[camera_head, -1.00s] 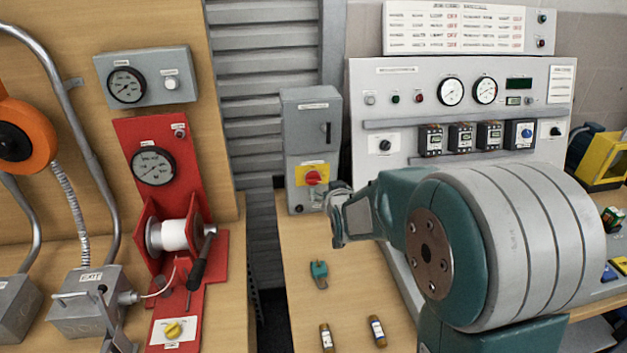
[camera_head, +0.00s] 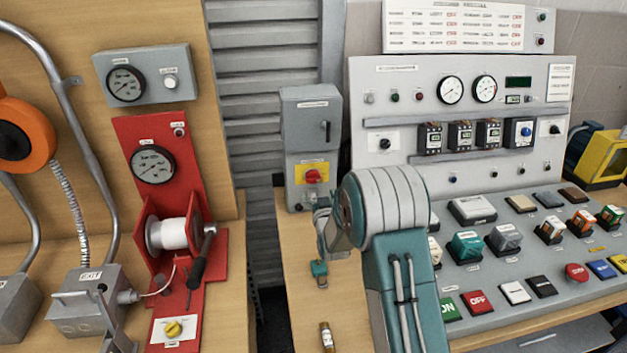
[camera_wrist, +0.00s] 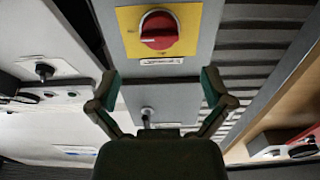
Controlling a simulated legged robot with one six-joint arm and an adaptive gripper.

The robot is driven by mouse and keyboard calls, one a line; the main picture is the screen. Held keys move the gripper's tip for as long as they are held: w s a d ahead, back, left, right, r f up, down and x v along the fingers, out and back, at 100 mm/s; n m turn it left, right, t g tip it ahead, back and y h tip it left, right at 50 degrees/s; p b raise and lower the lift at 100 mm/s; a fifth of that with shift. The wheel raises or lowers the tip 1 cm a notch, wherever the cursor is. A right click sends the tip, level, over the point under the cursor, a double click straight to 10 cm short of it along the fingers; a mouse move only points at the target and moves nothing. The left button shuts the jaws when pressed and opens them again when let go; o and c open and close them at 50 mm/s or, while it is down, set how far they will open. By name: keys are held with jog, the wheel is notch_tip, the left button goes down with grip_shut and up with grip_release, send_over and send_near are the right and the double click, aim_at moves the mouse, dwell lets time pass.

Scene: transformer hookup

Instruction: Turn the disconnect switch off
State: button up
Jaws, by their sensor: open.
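The disconnect switch is a grey box (camera_head: 309,125) standing at the back left of the right-hand table. Its red rotary knob (camera_head: 313,176) sits on a yellow plate (camera_head: 300,169) low on its front. In the wrist view, the red knob (camera_wrist: 160,30) and yellow plate (camera_wrist: 129,19) are at top centre, and the knob's grip bar lies roughly across the picture. My gripper (camera_wrist: 160,88) is open and empty, its fingers spread below the knob in that picture, not touching it. In the head view my arm hides most of the gripper, just below the box.
A control panel (camera_head: 460,180) with gauges and buttons stands to the right. A red winch stand (camera_head: 165,200) is on the left bench. A gap separates the benches.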

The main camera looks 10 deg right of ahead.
aim_at(314, 180)
jog(key=w, duration=0.7)
jog(key=shift+w, duration=0.2)
jog(key=c, duration=1.1)
